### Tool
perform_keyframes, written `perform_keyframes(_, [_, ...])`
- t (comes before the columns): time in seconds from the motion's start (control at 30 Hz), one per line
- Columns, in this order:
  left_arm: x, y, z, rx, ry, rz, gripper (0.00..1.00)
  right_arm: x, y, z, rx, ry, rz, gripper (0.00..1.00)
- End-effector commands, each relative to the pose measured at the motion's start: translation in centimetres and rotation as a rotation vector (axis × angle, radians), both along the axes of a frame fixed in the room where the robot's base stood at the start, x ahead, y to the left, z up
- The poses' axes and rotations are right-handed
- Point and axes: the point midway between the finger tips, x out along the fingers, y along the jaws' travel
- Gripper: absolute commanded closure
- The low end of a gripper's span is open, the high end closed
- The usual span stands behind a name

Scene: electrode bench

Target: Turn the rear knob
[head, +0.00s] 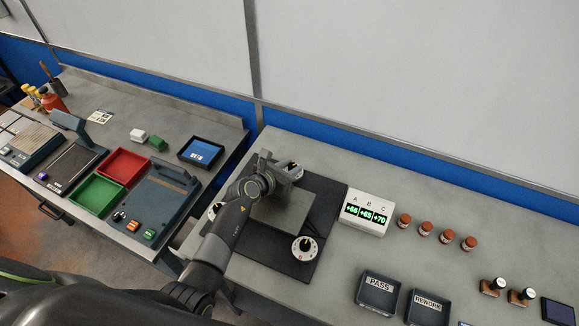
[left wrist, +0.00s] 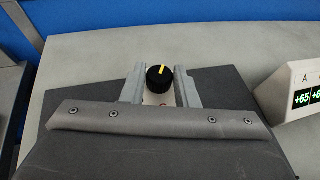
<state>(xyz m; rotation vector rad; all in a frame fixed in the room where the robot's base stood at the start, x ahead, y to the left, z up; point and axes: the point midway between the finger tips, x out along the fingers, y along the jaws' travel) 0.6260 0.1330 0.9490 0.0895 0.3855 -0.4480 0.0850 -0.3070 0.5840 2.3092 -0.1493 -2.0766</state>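The rear knob (left wrist: 160,79) is black with a yellow pointer line, standing at the far edge of the dark plate (left wrist: 230,85). In the left wrist view its pointer points away from me, nearly straight up the picture. My left gripper (left wrist: 160,80) has its two grey fingers apart, one on each side of the knob, with the knob between the tips. I cannot tell whether either finger touches it. In the head view my left gripper (head: 294,170) is at the plate's rear and mostly hides the knob. My right gripper is not in view.
A front knob with a white dial (head: 304,245) sits on the plate, and another dial (head: 215,210) is partly behind my arm. A display box (head: 365,213) reads +65, +65, +70. Brown-capped jars (head: 425,229) and PASS (head: 380,292) and REWORK (head: 428,308) trays stand right.

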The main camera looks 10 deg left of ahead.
Motion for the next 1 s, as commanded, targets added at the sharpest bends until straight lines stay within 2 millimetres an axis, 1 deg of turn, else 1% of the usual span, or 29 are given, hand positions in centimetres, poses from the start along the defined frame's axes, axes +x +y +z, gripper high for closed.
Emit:
perform_keyframes(0.03, [0.0,0.0,-0.1,0.000,0.001,0.000,0.66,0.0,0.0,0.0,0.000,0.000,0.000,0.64])
perform_keyframes(0.13, [0.0,0.0,0.0,0.000,0.001,0.000,0.53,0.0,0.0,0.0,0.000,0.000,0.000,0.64])
perform_keyframes(0.43, [-0.1,0.1,0.0,0.000,0.000,0.000,0.53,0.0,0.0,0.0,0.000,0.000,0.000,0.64])
perform_keyframes(0.57, [-0.7,0.4,0.2,0.001,0.001,0.001,0.53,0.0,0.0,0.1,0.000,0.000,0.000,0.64])
perform_keyframes(0.67, [-1.6,0.8,0.7,-0.001,0.000,0.000,0.53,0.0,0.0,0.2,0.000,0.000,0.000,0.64])
perform_keyframes(1.0, [-6.0,3.0,2.6,0.001,-0.001,0.001,0.53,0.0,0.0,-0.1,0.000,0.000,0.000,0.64])
